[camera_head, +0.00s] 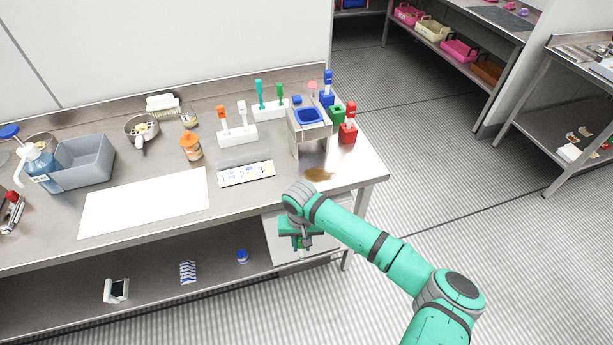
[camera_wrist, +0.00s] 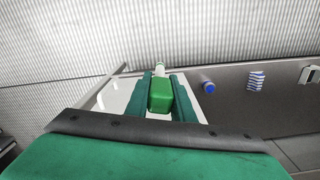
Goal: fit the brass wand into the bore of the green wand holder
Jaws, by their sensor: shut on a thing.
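A pale stem with a thin green band shows beyond the handle. Brass colour cannot be made out, and much of the wand is hidden. The green wand holder (camera_head: 337,115) stands on the counter at the back right, between the blue and red holders. It is apart from my gripper, and its top looks empty.
The red holder (camera_head: 348,133) and blue holder (camera_head: 327,98) each carry an upright wand beside the green one. A grey stand with a blue-rimmed opening (camera_head: 309,128) is just left. A brown patch (camera_head: 318,174) lies near the counter edge. A lower shelf (camera_head: 215,282) runs underneath.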

